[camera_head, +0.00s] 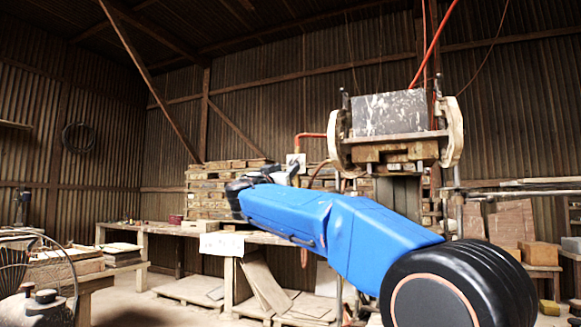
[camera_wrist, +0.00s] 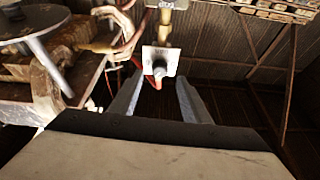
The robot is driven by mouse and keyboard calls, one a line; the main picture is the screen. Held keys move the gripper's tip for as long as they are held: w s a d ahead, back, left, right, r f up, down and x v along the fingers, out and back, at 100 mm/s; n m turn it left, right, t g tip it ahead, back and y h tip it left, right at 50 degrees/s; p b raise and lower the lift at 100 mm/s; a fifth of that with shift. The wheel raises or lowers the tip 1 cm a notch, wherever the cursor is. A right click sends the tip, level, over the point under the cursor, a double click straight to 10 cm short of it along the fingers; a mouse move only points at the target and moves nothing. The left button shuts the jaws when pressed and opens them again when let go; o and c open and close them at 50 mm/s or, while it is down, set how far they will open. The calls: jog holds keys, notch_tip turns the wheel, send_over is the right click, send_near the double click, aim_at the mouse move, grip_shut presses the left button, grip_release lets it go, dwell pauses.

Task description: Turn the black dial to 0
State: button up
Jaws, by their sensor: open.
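A small white plate (camera_wrist: 160,56) shows ahead of my gripper in the wrist view, with a small round knob (camera_wrist: 159,69) on it that looks like the dial. Its pointer and any numbers are too small to read. My gripper (camera_wrist: 158,86) is open, with one finger to each side and the knob roughly between and beyond the tips. I see no contact. In the head view the white box (camera_head: 296,158) stands beside the press, just past my dark gripper (camera_head: 280,172). The dial cannot be made out there.
The press (camera_head: 394,148), with its pale side plates and wooden blocks, stands to the right of the box. An orange pipe (camera_head: 312,135) runs from the box to it. Stacked pallets (camera_head: 215,185) and a workbench (camera_head: 142,229) lie behind and left. Open floor shows at the left.

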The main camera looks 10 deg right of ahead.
aim_at(292, 164)
jog(key=shift+x, duration=2.45)
jog(key=shift+c, duration=0.6)
jog(key=c, duration=0.9)
